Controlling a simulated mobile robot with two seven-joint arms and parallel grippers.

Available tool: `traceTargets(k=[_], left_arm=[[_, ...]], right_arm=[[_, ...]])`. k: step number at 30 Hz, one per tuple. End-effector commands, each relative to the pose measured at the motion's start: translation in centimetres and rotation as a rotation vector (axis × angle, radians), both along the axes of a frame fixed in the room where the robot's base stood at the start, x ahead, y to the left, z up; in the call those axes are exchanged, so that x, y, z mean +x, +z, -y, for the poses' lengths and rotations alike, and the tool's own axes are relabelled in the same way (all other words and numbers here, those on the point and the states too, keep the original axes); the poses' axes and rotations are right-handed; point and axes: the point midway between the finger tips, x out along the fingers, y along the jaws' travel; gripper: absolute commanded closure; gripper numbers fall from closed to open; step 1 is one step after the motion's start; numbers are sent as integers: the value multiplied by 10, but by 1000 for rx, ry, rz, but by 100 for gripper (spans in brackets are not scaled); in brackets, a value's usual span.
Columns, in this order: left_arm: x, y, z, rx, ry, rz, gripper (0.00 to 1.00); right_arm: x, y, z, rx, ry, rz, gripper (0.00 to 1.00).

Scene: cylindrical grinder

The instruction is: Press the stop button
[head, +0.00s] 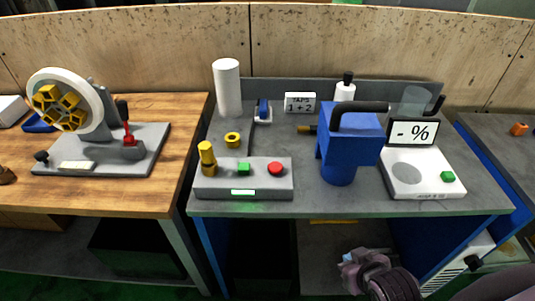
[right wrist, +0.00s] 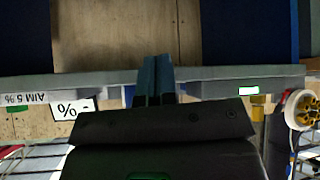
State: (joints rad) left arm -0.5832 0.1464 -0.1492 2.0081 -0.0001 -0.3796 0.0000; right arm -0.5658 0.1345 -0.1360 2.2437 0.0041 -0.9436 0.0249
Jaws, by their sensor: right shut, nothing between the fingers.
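The red stop button (head: 275,168) sits at the right of the top face of a grey control box (head: 243,187) near the front of the middle bench. A green button (head: 243,169) and a yellow knob (head: 207,158) are on the same box, which has a lit green display in front. My right gripper (head: 354,266) is low at the bottom right of the head view, in front of the bench and apart from the box. In the right wrist view its two fingers (right wrist: 155,68) are together and hold nothing. The stop button cannot be made out there. My left gripper is not in view.
A blue jug-like container (head: 340,150) stands right of the control box, beside a white scale (head: 425,182) with a percent display (head: 412,132). A white cylinder (head: 227,88) and yellow ring (head: 232,139) are behind the box. A wooden table (head: 110,203) stands left.

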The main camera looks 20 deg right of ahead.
Motion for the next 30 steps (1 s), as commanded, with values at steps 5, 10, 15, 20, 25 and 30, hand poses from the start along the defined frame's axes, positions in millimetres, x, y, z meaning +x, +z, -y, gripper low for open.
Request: traceTargets(k=[5, 10, 15, 20, 25, 30], left_arm=[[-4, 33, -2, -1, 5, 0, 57], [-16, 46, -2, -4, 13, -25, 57], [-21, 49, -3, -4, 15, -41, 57], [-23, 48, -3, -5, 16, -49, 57], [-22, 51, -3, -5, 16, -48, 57], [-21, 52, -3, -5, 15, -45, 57]], right_arm=[[-4, 57, -2, 53, -65, -101, 100], [3, 96, -10, 173, -199, -191, 100], [27, 112, -20, 334, -366, -217, 100], [57, 121, -31, 487, -516, -211, 100], [92, 131, -42, 655, -667, -196, 100], [128, 141, -55, 832, -814, -185, 100]])
